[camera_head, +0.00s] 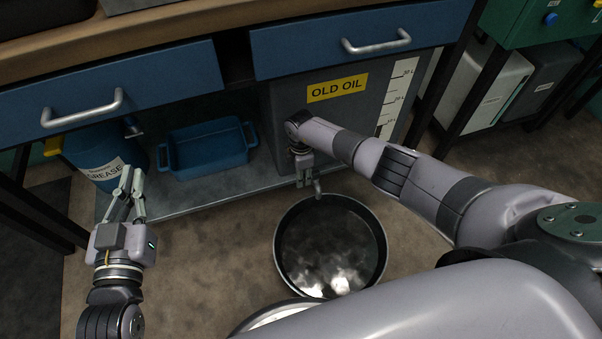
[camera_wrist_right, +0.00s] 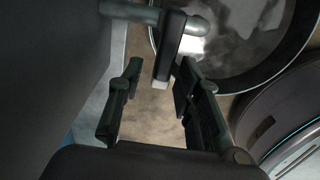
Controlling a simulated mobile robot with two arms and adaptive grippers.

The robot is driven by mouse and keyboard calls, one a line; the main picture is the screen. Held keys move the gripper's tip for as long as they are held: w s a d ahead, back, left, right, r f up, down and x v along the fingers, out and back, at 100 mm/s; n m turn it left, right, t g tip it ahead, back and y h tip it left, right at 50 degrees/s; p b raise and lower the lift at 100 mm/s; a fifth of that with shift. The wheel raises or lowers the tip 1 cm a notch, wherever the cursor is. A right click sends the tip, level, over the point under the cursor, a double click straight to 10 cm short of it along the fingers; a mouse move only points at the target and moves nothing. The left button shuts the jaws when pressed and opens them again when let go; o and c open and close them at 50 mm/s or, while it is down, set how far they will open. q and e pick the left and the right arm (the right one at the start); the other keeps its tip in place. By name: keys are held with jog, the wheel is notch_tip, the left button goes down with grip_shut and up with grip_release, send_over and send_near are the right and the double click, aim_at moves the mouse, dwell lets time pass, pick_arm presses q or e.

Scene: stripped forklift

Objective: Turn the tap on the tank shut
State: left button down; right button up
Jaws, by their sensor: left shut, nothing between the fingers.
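The grey tank (camera_head: 287,108) with the yellow OLD OIL label stands under the bench. Its tap spout (camera_head: 318,188) shows low at its front in the head view, mostly hidden by my right gripper (camera_head: 305,178). In the right wrist view, the tap's grey pipe (camera_wrist_right: 140,12) shows with a dark lever (camera_wrist_right: 171,45) with a pale tip. My right gripper (camera_wrist_right: 158,82) is open there, and the lever's tip lies near the gap between the fingertips, closer to the right finger. Whether they touch is unclear. My left gripper (camera_head: 128,178) is shut and empty at the left.
A round black pan (camera_head: 383,247) with dark, shiny liquid stands on the floor below the spout. A blue tray (camera_head: 208,152) and a blue GREASE container (camera_head: 95,160) stand on the low shelf. Drawers with metal handles overhang above. Floor between left gripper and pan is clear.

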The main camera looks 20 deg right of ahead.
dwell(0.3)
jog(key=shift+r, duration=3.7)
